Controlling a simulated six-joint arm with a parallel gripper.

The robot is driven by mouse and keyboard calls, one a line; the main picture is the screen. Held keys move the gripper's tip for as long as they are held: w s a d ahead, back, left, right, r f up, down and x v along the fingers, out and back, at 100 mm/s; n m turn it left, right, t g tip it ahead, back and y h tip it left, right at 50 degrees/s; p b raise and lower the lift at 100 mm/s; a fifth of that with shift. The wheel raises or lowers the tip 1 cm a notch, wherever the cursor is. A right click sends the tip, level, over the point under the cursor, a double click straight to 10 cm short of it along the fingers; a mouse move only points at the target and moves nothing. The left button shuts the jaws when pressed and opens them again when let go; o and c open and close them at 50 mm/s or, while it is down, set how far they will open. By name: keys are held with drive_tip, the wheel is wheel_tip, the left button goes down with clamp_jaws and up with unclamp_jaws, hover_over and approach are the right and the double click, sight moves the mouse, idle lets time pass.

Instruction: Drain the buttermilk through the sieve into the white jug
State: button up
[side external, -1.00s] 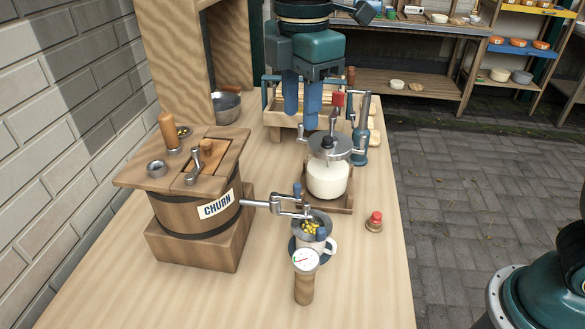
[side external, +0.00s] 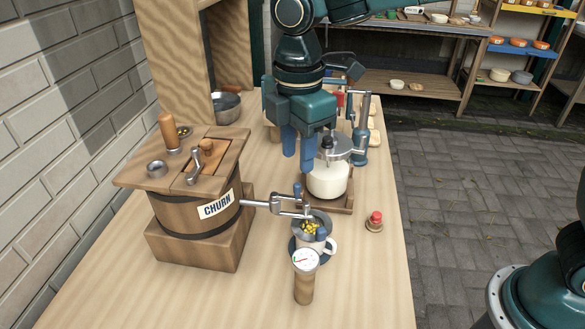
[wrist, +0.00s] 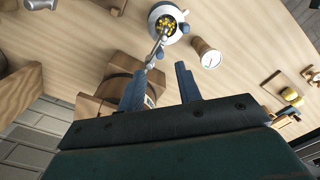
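The wooden churn (side external: 190,208) stands at the left of the table with a label on its front. A metal spout arm with a blue handle (side external: 297,190) reaches out from its right side. The sieve (side external: 313,224), holding yellow bits, sits on the white jug (side external: 331,246) below the spout's end. The jug and sieve also show at the top of the wrist view (wrist: 178,14). My gripper (side external: 297,158) is open and empty, pointing down in the air behind the spout and left of the glass jar. Its two blue fingers are apart.
A glass jar of white liquid (side external: 327,180) with a crank lid stands close right of my gripper. A dial-topped wooden gauge (side external: 305,275) stands in front of the jug. A small red-topped item (side external: 375,220) is near the right edge. The front of the table is clear.

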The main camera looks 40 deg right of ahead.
sight(298, 184)
drive_tip(key=shift+f, duration=3.15)
clamp_jaws()
